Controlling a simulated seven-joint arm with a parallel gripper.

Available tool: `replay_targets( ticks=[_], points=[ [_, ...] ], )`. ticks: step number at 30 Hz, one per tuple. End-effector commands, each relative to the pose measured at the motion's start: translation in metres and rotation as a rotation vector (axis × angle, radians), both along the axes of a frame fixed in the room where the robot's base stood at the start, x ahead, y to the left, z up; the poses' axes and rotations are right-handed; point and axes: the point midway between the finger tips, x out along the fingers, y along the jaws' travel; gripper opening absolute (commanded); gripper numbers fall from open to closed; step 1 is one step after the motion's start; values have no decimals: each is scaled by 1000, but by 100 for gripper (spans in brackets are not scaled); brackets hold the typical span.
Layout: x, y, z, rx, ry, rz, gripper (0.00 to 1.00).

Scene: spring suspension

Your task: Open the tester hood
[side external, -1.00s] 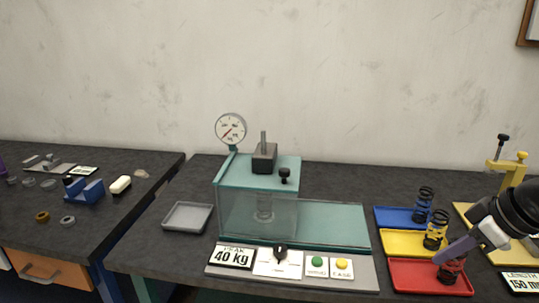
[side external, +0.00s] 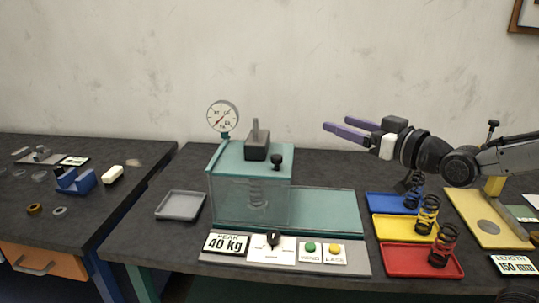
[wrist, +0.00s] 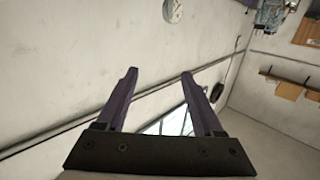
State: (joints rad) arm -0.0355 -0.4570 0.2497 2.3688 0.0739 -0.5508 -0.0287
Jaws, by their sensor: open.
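The tester (side external: 225,165) stands left of centre in the side external view, a teal frame with a clear hood (side external: 235,200) on its left half. The hood is over a spring (side external: 257,192) seen through it. A black knob (side external: 276,161) stands at the top right front of the tester. My gripper (side external: 336,124) is open and empty, raised above the bench to the right of the tester, its purple fingers pointing left. In the wrist view the two fingers (wrist: 160,72) are apart with nothing between them; neither tester nor hood shows there.
Blue (side external: 385,203), yellow (side external: 390,228) and red (side external: 395,260) trays with springs stand right of the tester. A grey tray (side external: 181,205) is at its left. A control panel (side external: 285,262) with a lever and buttons lies in front. A yellow-based gauge (side external: 475,215) stands far right.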

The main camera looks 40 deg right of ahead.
Motion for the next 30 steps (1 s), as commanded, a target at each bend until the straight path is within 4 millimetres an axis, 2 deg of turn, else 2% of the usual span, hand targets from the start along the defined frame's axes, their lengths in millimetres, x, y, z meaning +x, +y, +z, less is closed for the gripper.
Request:
replay_targets(
  ticks=[1, 5, 7, 11, 15, 17, 23, 30],
  points=[
    [13, 1, -5, 0, -34, -2, 69],
    [40, 3, -17, -4, -137, -13, 69],
    [53, 6, -32, -7, -175, -18, 69],
    [71, 12, -77, -19, -176, -19, 69],
    [78, 19, -129, -29, -79, -5, 69],
    [79, 21, -141, -32, -54, -1, 69],
    [90, 23, -147, -33, -41, 4, 69],
    [132, 23, -146, -33, -41, 3, 69]
  ],
)
